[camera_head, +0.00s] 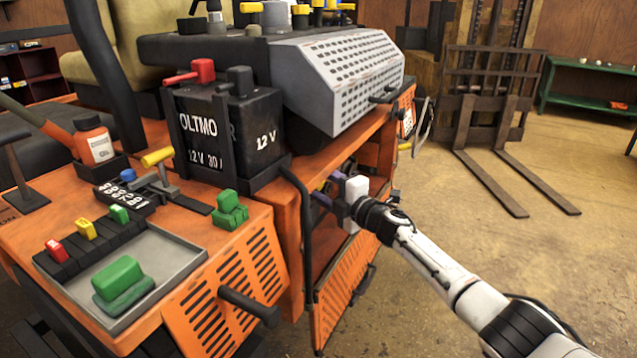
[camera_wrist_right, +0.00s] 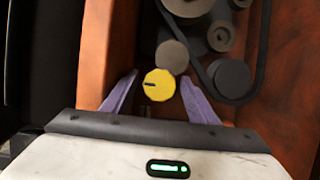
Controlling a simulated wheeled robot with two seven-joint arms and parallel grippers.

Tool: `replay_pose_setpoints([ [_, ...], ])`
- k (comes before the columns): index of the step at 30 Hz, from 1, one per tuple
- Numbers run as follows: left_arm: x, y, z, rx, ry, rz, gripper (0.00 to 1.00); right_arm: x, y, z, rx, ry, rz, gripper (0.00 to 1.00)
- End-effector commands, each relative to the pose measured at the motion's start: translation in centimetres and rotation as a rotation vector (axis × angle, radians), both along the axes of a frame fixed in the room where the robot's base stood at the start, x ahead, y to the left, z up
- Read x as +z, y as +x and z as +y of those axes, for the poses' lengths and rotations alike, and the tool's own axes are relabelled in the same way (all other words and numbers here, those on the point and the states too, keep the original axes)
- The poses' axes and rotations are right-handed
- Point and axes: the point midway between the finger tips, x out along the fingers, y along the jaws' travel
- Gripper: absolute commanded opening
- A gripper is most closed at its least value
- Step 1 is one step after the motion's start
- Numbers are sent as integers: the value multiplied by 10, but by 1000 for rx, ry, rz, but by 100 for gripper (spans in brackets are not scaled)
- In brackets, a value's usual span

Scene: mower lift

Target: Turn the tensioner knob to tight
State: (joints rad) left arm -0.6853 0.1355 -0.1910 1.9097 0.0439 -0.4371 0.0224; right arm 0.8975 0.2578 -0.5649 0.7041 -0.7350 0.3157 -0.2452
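The tensioner knob (camera_wrist_right: 159,84) is a round yellow knob with a short dark mark on its left side. It shows in the right wrist view inside the orange engine bay. My right gripper (camera_wrist_right: 160,98) is open, with its two purple fingers on either side of the knob and apart from it. In the head view my right gripper (camera_head: 322,194) reaches into the open bay at the side of the orange mower (camera_head: 291,250). The knob is mostly hidden there. I cannot see any tight marking. My left gripper is not in view.
A dark belt (camera_wrist_right: 262,50) and grey pulleys (camera_wrist_right: 229,77) lie right of the knob. Orange bay walls (camera_wrist_right: 106,50) stand close on both sides. A black battery (camera_head: 228,135) and a grey tray (camera_head: 180,262) sit on the mower. Open floor lies to the right.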

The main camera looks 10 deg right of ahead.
Motion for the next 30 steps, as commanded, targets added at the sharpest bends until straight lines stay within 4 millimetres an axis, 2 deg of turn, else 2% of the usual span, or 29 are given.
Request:
replay_pose_setpoints([
  [6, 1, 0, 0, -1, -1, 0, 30, 1, -1, -1, 1, -2, -2, 54],
  [11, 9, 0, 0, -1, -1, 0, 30, 2, -12, -7, 0, -4, -3, 54],
  [18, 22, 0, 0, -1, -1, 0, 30, 2, -46, -23, 1, -4, 0, 54],
  [24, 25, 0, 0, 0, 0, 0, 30, 1, -75, -36, 1, -4, 0, 54],
  [30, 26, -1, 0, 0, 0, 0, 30, 0, -91, -43, 1, 0, 1, 54],
])
